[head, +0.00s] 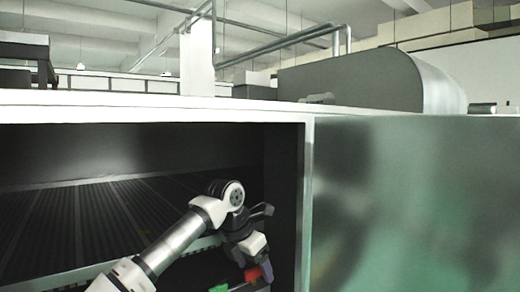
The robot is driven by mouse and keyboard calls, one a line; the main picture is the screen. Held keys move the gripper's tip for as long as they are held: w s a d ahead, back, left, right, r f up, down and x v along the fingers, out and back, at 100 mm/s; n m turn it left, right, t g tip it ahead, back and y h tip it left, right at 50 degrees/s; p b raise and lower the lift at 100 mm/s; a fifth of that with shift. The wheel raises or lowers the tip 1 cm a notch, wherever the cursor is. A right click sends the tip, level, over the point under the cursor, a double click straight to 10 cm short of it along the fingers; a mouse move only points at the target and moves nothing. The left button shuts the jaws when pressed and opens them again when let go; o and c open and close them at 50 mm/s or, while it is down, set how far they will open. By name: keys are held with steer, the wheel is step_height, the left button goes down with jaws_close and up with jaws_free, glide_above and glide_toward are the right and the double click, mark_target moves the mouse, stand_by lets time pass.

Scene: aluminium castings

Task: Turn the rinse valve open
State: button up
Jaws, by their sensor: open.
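My gripper (259,267) is inside the dark opening under the white top, near its right wall. It points downward and looks open; its fingertips are small and dark. A small red part (252,274) shows right beside the fingertips; I cannot tell whether they touch. A green part (220,288) lies just left of it at the bottom edge. I cannot tell whether either belongs to the rinse valve, and no valve is clearly recognisable. My wrist and forearm hide part of the area.
The white top edge (150,104) runs above my arm, and a pale upright post (305,200) stands close on the right. A greenish metal panel (415,200) fills the right side. Ribbed dark flooring (60,220) lies inside at left. A large grey rounded housing (370,80) stands behind the top.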

steer(key=shift+r+m, duration=0.1)
steer(key=shift+m, duration=0.5)
steer(key=shift+a+r, duration=0.1)
steer(key=shift+r, duration=0.2)
steer(key=v, duration=1)
steer(key=s+d+r+m+g+h+b, duration=0.15)
steer(key=d+r+m+h, duration=0.25)
steer(key=d+r+h, duration=0.5)
steer(key=s+a+r+g+h+p, duration=0.1)
steer(key=s+a+r+h, duration=0.1)
steer(key=s+r+h, duration=0.2)
steer(key=s+a+r+m+g+h+p, duration=0.1)
steer(key=s+r+h, duration=0.3)
steer(key=s, duration=0.5)
steer(key=shift+s+a+r+g+h+p, duration=0.4)
steer(key=shift+a+h, duration=0.35)
steer(key=shift+h, duration=0.45)
